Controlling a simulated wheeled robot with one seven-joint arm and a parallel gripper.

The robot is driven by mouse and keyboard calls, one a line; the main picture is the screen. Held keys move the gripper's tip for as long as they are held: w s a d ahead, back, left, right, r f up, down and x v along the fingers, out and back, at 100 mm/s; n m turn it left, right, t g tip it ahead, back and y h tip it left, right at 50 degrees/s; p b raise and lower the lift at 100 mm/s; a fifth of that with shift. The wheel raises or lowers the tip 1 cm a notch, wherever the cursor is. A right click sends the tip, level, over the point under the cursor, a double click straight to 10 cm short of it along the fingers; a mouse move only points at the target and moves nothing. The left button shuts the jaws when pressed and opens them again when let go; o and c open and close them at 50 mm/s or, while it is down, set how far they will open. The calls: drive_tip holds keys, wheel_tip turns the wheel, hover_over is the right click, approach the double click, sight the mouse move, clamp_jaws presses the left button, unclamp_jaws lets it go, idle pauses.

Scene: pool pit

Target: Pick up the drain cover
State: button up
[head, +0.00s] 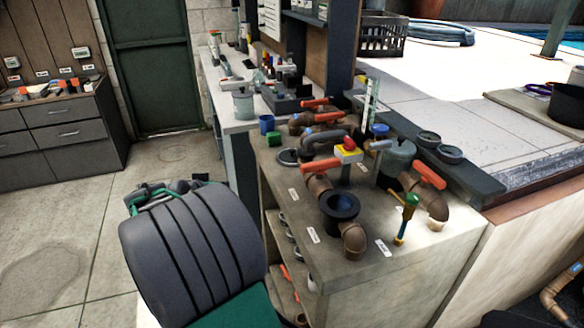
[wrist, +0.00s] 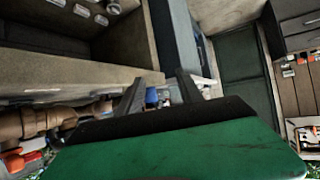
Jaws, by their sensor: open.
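I cannot tell for certain which piece is the drain cover. In the head view, a small flat round grey piece with a dark rim (head: 288,157) lies on the left side of the pipe bench's top, beside a green block. Two round dark-rimmed pieces (head: 428,138) also sit on the dark ledge at the bench's back right. My gripper (wrist: 158,86) shows in the wrist view with its two dark fingers apart and nothing between them. It is tilted, near the bench's shelf side. The head view does not show the fingers.
The bench (head: 366,262) carries brown pipes, orange-handled valves and a black collar (head: 340,206). A green-and-yellow tool (head: 406,216) stands at its right. A blue cup (head: 266,124) and a green block (head: 274,139) are near its left edge. The floor (head: 60,225) at left is clear.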

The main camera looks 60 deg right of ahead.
drive_tip(key=s+d+f+m+g+h+b, duration=0.1)
drive_tip(key=s+d+h, duration=0.15)
drive_tip(key=d, duration=0.25)
drive_tip(key=s+d+f+m+g+h, duration=0.1)
drive_tip(key=s+d+m, duration=0.15)
drive_tip(key=d, duration=0.25)
drive_tip(key=g+h, duration=0.2)
drive_tip(key=h, duration=0.1)
approach(291, 152)
drive_tip(key=shift+w+d+f+m+b, duration=0.15)
drive_tip(key=shift+d+m+b, duration=0.1)
drive_tip(key=shift+d, duration=0.2)
drive_tip(key=shift+s+d+f+m+b, duration=0.1)
drive_tip(key=shift+d+f+m+b, duration=0.1)
drive_tip(key=shift+d, duration=0.25)
drive_tip(key=d+p, duration=0.1)
drive_tip(key=d, duration=0.6)
drive_tip(key=shift+r, duration=0.2)
drive_tip(key=shift+a, duration=0.1)
clamp_jaws()
